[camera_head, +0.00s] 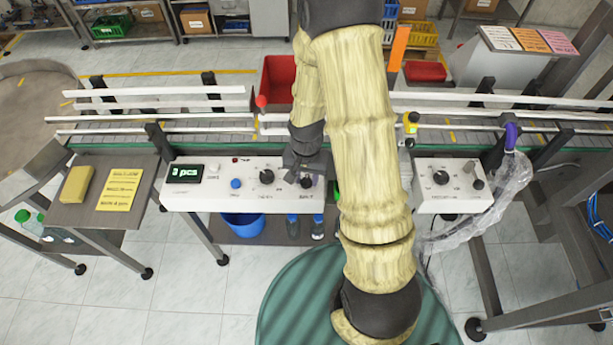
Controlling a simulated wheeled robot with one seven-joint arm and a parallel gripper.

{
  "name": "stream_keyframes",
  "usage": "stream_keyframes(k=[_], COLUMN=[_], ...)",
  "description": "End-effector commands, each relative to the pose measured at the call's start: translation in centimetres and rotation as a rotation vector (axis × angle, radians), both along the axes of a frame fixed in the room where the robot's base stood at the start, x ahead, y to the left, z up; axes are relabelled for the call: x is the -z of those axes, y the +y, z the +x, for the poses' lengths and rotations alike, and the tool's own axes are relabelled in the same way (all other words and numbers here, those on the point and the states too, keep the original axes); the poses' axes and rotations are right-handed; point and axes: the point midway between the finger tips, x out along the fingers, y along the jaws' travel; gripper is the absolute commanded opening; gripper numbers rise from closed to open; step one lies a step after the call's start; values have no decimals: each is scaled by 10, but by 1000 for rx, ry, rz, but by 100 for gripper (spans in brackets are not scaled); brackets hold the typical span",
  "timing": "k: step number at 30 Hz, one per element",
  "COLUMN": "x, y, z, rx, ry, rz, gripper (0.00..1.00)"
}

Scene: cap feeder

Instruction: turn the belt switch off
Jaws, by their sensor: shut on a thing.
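The control panel (200,201) is a white box in front of the conveyor. It carries a display reading "3 pcs" (185,173), a blue button (236,183) and a black rotary knob (267,177). A second dark knob (307,182) sits to the right of that one, its label too small to read. My gripper (304,175) points down at this right knob and is shut on it. My arm and the gripper hide part of the knob and the panel's right end. I cannot tell which way the knob points.
The conveyor (220,127) with white rails runs behind the panel. A second white box (455,202) with a black knob (440,177) stands to the right. A side table (90,212) with a yellow note (119,190) is at left. A red bin (279,82) is behind.

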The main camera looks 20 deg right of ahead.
Motion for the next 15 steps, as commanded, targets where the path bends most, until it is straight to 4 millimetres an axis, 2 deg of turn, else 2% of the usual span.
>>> stream_keyframes(k=[15], x=[-1], y=[1], z=[1], rx=[-482], ry=[-4], rz=[1], gripper=[10])
